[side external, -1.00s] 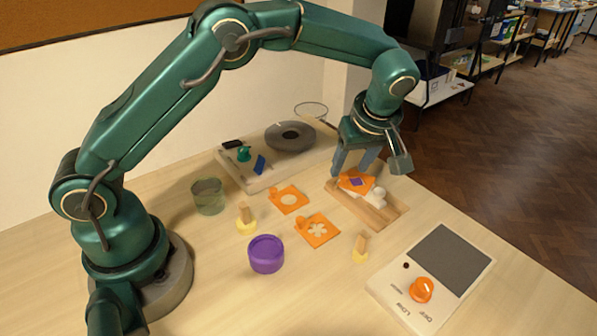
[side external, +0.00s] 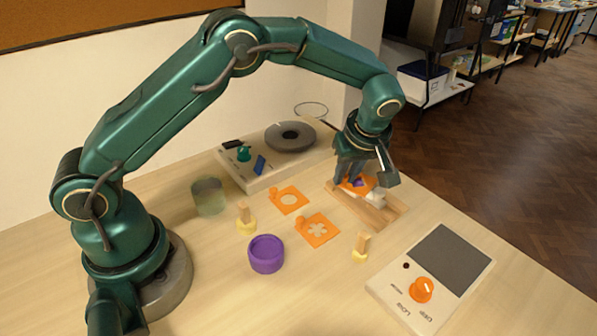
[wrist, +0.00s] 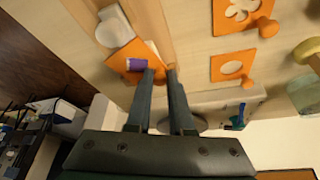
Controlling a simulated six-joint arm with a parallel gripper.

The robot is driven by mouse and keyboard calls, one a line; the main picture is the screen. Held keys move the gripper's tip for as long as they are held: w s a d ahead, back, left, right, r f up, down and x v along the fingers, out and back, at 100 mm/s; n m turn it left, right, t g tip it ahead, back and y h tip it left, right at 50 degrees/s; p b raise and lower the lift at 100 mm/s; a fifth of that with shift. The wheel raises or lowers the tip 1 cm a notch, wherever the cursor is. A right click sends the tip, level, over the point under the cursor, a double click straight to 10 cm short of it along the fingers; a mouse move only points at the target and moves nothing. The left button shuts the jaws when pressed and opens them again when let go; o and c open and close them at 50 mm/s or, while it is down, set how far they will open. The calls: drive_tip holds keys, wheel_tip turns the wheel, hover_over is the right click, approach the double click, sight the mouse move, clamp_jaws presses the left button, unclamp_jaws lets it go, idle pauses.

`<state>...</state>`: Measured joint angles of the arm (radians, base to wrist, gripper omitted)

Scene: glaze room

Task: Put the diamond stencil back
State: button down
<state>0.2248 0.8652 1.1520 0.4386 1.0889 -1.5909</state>
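The diamond stencil (side external: 364,187) is a flat orange plate with a purple diamond in its middle. It sits over a white tile on the wooden board and is turned askew to it. It also shows in the wrist view (wrist: 122,62). My gripper (side external: 348,182) is low over the stencil's back left edge. In the wrist view, my gripper (wrist: 161,71) has its fingers close together at the stencil's edge, with orange between the tips. It looks shut on the stencil's knob, which the fingers mostly hide. The wooden board (side external: 385,213) lies under the tile.
A round-hole stencil (side external: 297,198) and a flower-hole stencil (side external: 322,240) lie flat to the left. A purple pot (side external: 266,254), two brushes or stamps (side external: 246,220), a glass jar (side external: 208,196), a scale (side external: 405,305) and a wheel unit (side external: 262,182) stand around. Bare table lies between them.

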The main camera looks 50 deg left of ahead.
idle(0.3)
drive_tip(key=shift+r, duration=0.65)
drive_tip(key=r, duration=0.3)
drive_tip(key=shift+s+a, duration=0.1)
drive_tip(key=shift+a, duration=0.2)
drive_tip(key=s+a+r, duration=0.4)
drive_tip(key=a+r, duration=0.2)
drive_tip(key=a, duration=0.3)
drive_tip(key=m+t, duration=0.1)
drive_tip(key=m, duration=0.3)
hover_over(298, 283)
drive_tip(key=d, duration=0.1)
drive_tip(key=shift+h, duration=0.4)
drive_tip(key=f, duration=0.5)
drive_tip(key=s+f, duration=0.1)
drive_tip(key=f, duration=0.2)
drive_tip(key=shift+f, duration=0.15)
drive_tip(key=shift+d+f, duration=0.1)
drive_tip(key=shift+f, duration=1.95)
drive_tip(key=shift+f, duration=0.1)
